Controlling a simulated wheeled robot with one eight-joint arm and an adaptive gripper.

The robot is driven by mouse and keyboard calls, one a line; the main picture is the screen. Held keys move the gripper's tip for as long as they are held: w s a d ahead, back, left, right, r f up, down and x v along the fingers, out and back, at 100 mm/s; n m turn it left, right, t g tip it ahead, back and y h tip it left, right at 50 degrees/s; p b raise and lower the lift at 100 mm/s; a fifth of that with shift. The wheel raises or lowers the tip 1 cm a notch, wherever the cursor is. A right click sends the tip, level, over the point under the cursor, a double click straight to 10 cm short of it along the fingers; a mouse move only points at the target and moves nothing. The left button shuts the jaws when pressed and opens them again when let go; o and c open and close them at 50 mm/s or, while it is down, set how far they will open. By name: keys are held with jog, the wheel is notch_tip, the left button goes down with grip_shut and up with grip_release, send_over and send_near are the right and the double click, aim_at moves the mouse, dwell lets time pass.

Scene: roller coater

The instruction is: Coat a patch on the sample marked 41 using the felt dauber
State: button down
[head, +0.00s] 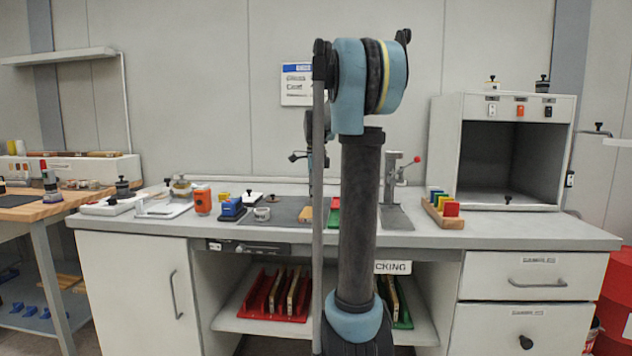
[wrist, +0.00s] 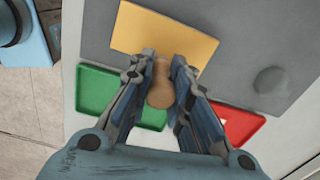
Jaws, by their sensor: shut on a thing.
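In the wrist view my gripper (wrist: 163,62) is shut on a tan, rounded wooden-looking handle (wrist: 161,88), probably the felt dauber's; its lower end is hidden. The gripper is above a yellow-orange panel (wrist: 172,32) lying on a grey mat (wrist: 240,75). I cannot tell whether the held thing touches the panel. The panel (head: 306,215) also shows in the head view, partly behind my arm. No number 41 is readable on it.
A green tray (wrist: 108,95) and a red tray (wrist: 236,124) lie beside the panel. A round grey thing (wrist: 271,80) stands on the mat. In the head view, a lever stand (head: 393,190), colored blocks (head: 445,205) and an open-fronted cabinet (head: 505,150) are to the right.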

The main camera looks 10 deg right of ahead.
jog(key=shift+f, duration=0.5)
jog(key=shift+w+a+f, duration=0.15)
jog(key=shift+a+f, duration=0.15)
jog(key=shift+a, duration=0.25)
jog(key=shift+w+a+f, duration=0.1)
jog(key=shift+w+a, duration=0.15)
jog(key=shift+a, duration=0.5)
jog(key=shift+w+a, duration=0.25)
jog(key=shift+a, duration=0.45)
jog(key=shift+d, duration=0.3)
jog(key=shift+s+d, duration=0.3)
jog(key=shift+d, duration=0.45)
jog(key=shift+s+d, duration=0.3)
jog(key=shift+d, duration=0.45)
jog(key=shift+s+d, duration=0.1)
jog(key=shift+d, duration=0.15)
jog(key=shift+a+r, duration=0.1)
jog(key=shift+r, duration=3.85)
